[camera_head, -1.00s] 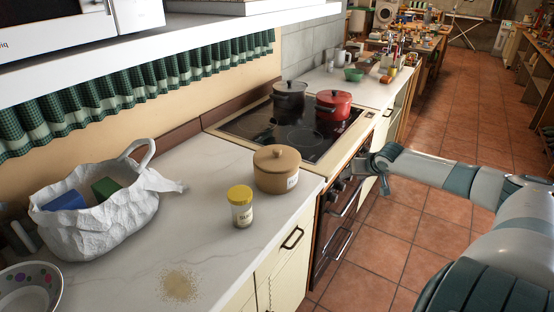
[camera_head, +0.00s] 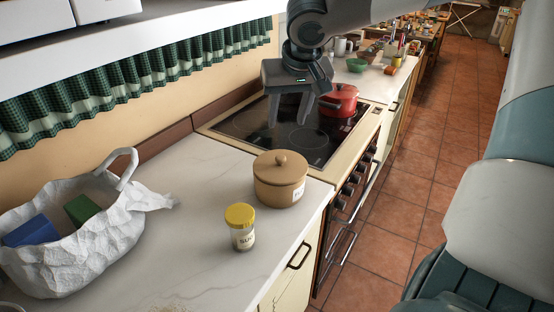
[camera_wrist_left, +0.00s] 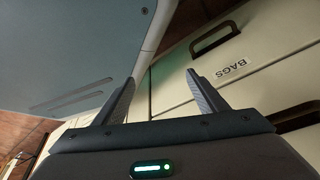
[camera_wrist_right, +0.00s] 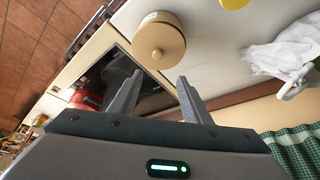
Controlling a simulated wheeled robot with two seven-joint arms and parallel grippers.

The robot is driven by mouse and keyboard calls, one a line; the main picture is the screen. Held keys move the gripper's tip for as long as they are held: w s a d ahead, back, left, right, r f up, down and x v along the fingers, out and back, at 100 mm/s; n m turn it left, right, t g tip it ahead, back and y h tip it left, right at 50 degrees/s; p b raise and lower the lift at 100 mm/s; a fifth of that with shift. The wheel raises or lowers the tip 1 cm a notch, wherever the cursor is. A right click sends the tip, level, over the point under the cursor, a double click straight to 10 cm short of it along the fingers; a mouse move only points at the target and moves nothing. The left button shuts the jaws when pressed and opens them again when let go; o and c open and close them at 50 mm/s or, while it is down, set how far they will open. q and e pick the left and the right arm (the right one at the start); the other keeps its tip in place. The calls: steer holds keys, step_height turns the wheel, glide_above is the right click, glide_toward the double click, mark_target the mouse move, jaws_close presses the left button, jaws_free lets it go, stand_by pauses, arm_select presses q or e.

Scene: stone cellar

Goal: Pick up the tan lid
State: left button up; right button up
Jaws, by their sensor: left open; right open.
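The tan lid (camera_head: 280,163) with a round knob sits on a tan pot (camera_head: 279,189) with a white label, on the counter beside the stove. The lid also shows from above in the right wrist view (camera_wrist_right: 158,48). My right gripper (camera_head: 289,123) is open and empty, fingers pointing down over the stove, behind the tan pot and apart from it. My left gripper (camera_wrist_left: 160,90) is open and empty in the left wrist view, facing pale cabinet fronts with a "BAGS" label. It does not show in the head view.
A jar with a yellow lid (camera_head: 240,226) stands close in front of the tan pot. A white bag (camera_head: 80,245) lies at the left. A red pot (camera_head: 340,100) is on the stove (camera_head: 235,127) behind my right gripper. The counter (camera_head: 190,200) between bag and jar is clear.

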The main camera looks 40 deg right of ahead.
glide_toward(281, 162)
steer(key=shift+w+d+f+p, duration=0.15)
steer(key=shift+w+f+p, duration=0.3)
steer(key=shift+w+f, duration=0.1)
steer(key=shift+w+d+f+p, duration=0.2)
steer(key=shift+w+f+p, duration=0.25)
steer(key=shift+w+f, duration=0.05)
steer(key=shift+f, duration=0.2)
arm_select(q)
steer(key=s+a+g, duration=0.2)
steer(key=s, duration=0.6)
steer(key=shift+s+a+f+y, duration=0.3)
steer(key=shift+s+a+f, duration=0.05)
steer(key=shift+s+f, duration=0.1)
steer(key=shift+w, duration=0.25)
